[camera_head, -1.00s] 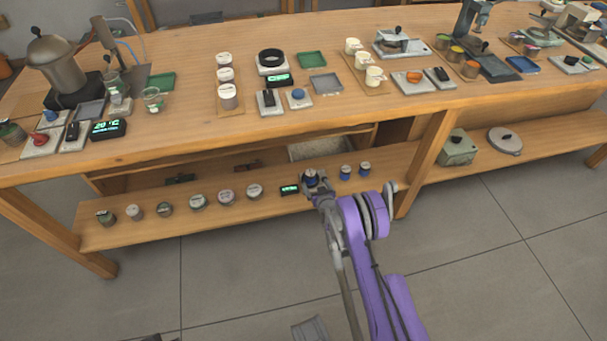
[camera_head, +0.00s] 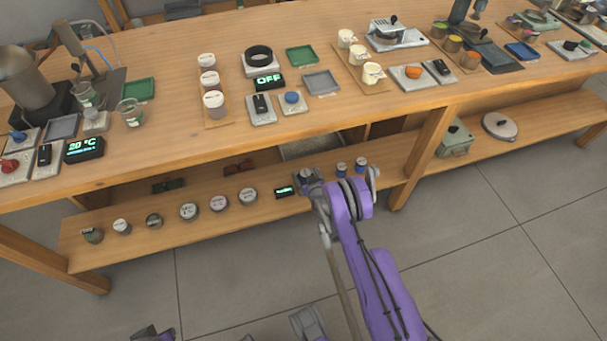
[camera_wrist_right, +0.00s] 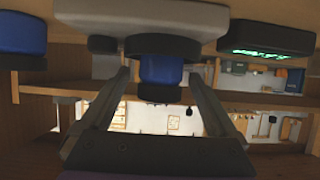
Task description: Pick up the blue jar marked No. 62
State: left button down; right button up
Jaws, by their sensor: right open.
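In the right wrist view, which looks upside down, a blue jar (camera_wrist_right: 163,72) with a dark lid stands on a round dark pad on a grey plate. My right gripper (camera_wrist_right: 160,84) is open, with one finger on each side of this jar; I cannot tell whether they touch it. In the head view my right gripper (camera_head: 308,180) is at the lower shelf and mostly hides that jar. Two more blue jars (camera_head: 341,169) (camera_head: 361,164) stand to its right. No number is readable on any blue jar. My left gripper is not in view.
A small lit green display (camera_head: 285,192) stands just left of the gripper. Several grey lidded jars (camera_head: 189,212) line the lower shelf (camera_head: 130,247) further left. The tabletop (camera_head: 170,140) overhangs behind. Another blue jar (camera_wrist_right: 22,38) is close by in the wrist view.

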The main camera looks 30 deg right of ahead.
jog(key=shift+s+r, duration=0.1)
jog(key=shift+c, duration=0.6)
grip_shut()
